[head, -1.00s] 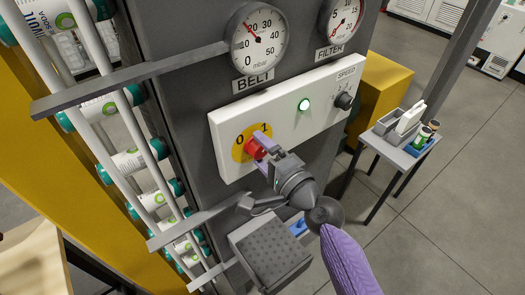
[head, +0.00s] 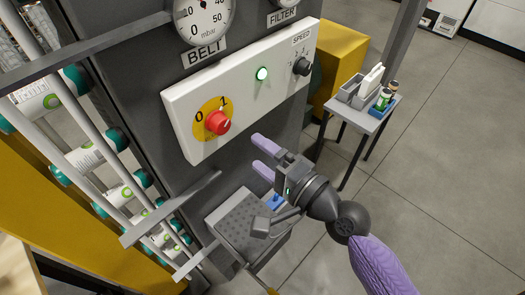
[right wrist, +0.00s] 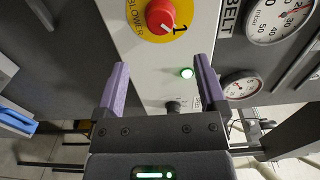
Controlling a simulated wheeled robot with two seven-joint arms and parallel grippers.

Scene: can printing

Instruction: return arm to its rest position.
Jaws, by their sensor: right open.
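My right gripper (head: 263,157) is open and empty, in front of the machine and below right of the white control panel (head: 180,93). Its two purple fingers are apart in the right wrist view (right wrist: 158,88), with nothing between them. A red knob (head: 218,122) sits on a yellow disc marked 0 and 1, clear of the fingers. The knob also shows at the top of the right wrist view (right wrist: 161,15), its white mark towards the 1. A green light (head: 262,74) is lit on the panel. My left gripper is not in view.
A black speed knob (head: 302,66) is at the panel's right end. A grey perforated tray (head: 233,222) juts out below the panel. Cans (head: 85,157) run down a rail at left. A small table (head: 353,113) with containers stands at right. Open floor (head: 440,150) lies beyond.

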